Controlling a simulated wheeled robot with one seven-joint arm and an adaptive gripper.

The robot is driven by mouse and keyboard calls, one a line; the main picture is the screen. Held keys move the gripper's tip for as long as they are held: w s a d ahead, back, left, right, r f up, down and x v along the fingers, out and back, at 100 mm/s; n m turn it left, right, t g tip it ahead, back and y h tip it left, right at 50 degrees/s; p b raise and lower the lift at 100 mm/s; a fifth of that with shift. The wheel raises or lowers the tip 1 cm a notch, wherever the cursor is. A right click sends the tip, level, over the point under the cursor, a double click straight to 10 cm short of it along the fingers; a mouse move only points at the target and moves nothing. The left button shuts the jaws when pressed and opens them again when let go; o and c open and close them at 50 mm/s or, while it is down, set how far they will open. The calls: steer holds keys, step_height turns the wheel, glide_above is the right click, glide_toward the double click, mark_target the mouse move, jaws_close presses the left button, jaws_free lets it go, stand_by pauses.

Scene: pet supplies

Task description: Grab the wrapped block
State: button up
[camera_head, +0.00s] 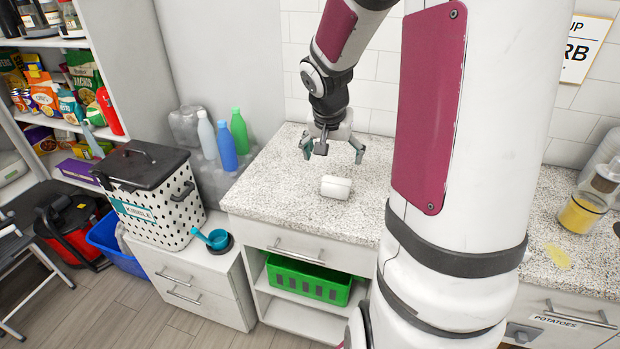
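A small white block (336,187), which looks like the wrapped block, lies on its side on the speckled countertop (277,193). Its surface is plain white and any wrapping detail is too small to make out. My gripper (332,152) hangs above and slightly behind the block, pointing down. Its two fingers are spread wide apart and nothing is between them. The gripper is apart from the block.
Several bottles, including a green one (239,131) and a blue one (226,146), stand left of the counter. A dotted kibble bin (155,205) and a blue scoop (215,238) sit further left. My arm hides the counter's middle right. The counter around the block is clear.

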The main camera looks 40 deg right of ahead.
mark_target(336, 182)
steer(key=b+x, duration=0.1)
steer(key=x, duration=0.7)
steer(key=shift+a+b, duration=0.1)
steer(key=shift+b, duration=0.3)
steer(key=shift+s+b+x, duration=0.15)
steer(key=shift+b+x, duration=0.2)
steer(key=shift+x, duration=1)
steer(key=shift+s+b+x, duration=0.1)
steer(key=shift+b+x, duration=0.2)
steer(key=shift+x, duration=1.1)
steer(key=c, duration=1.4)
